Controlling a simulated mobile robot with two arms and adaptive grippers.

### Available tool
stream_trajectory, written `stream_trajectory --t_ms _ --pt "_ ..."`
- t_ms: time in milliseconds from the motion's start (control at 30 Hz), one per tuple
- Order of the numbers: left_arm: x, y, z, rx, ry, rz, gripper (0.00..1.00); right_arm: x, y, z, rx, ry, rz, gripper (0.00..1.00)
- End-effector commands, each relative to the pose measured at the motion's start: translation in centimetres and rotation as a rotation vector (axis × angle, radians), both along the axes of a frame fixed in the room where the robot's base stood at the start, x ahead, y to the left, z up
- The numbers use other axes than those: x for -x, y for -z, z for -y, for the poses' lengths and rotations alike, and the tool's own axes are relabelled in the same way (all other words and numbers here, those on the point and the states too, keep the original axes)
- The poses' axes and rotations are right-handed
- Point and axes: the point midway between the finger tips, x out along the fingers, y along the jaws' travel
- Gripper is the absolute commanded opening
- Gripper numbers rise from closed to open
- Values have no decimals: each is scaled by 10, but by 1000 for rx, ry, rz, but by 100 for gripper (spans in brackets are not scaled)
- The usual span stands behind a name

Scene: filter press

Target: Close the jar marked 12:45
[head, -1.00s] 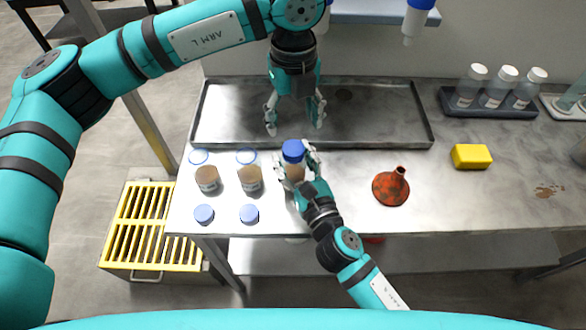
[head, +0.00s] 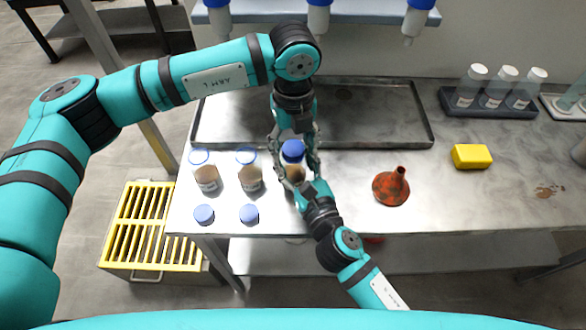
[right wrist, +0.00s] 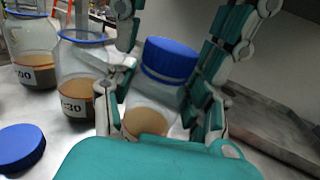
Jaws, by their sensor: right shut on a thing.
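A jar of brown liquid (head: 293,176) stands at the table's front, right of two similar jars, with a blue lid (head: 292,150) on its mouth. Its label is hidden, so I cannot read 12:45. My right gripper (right wrist: 160,118) is shut around the jar's body. My left gripper (head: 294,146) points down from above, its fingers on either side of the lid. Whether the lid is screwed down cannot be told.
Two open jars (head: 206,178) (head: 250,178) stand to the left, their blue lids (head: 204,214) (head: 249,213) lying in front. A metal tray (head: 385,142) lies behind. An orange funnel (head: 391,187), yellow sponge (head: 471,156) and bottle rack (head: 488,112) are to the right.

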Motion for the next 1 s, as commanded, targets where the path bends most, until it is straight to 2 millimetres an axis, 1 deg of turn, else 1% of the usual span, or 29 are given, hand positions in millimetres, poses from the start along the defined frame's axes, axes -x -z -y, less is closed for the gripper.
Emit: stream_trajectory --t_ms 33,67,367,400,567,867,1000 --pt "0 0 0 0 0 0 49 0 0 0 -1 0 0 0" --pt "0 0 0 0 0 0 46 0 0 0 -1 0 0 0" --pt "0 0 0 1 0 0 6 0 0 0 0 -1 0 0" --pt "0 0 0 1 0 0 46 0 0 0 0 -1 0 0" --pt "0 0 0 1 0 0 66 0 0 0 -1 -1 0 0" --pt "0 -2 0 1 0 1 66 0 0 0 -1 -1 -1 0" --pt "-1 -14 1 1 0 3 66 0 0 0 -1 0 -1 0"
